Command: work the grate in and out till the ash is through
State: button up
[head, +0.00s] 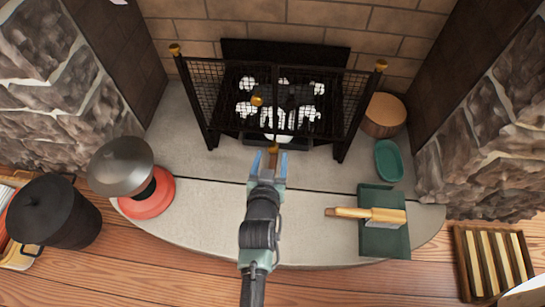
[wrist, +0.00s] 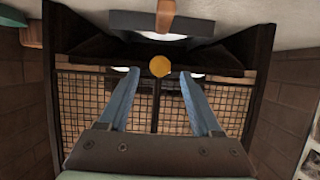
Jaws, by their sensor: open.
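The dark grate (head: 232,110) sits in the fireplace behind a black mesh screen (head: 205,88), with white ash lumps (head: 248,84) on it. A grey tray (head: 318,140) with white matter in it is low at the front; it also shows at the top of the wrist view (wrist: 120,20). A short brown handle (head: 273,150) points out from the front toward me; it shows in the wrist view (wrist: 165,15) too. My gripper (head: 269,160) is open, its blue fingertips just in front of the handle. In the wrist view, the fingers (wrist: 160,75) hold nothing; a brass knob (wrist: 160,66) shows beyond them.
A red stand with a grey domed lid (head: 122,165) and a black pot (head: 52,212) are at left. A green tray (head: 385,240) with a wooden-handled tool (head: 367,213), a green dish (head: 389,160) and a wooden stump (head: 384,115) are at right.

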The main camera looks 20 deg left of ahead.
aim_at(273, 150)
jog(key=shift+b+x, duration=0.75)
jog(key=shift+x, duration=0.85)
grip_shut()
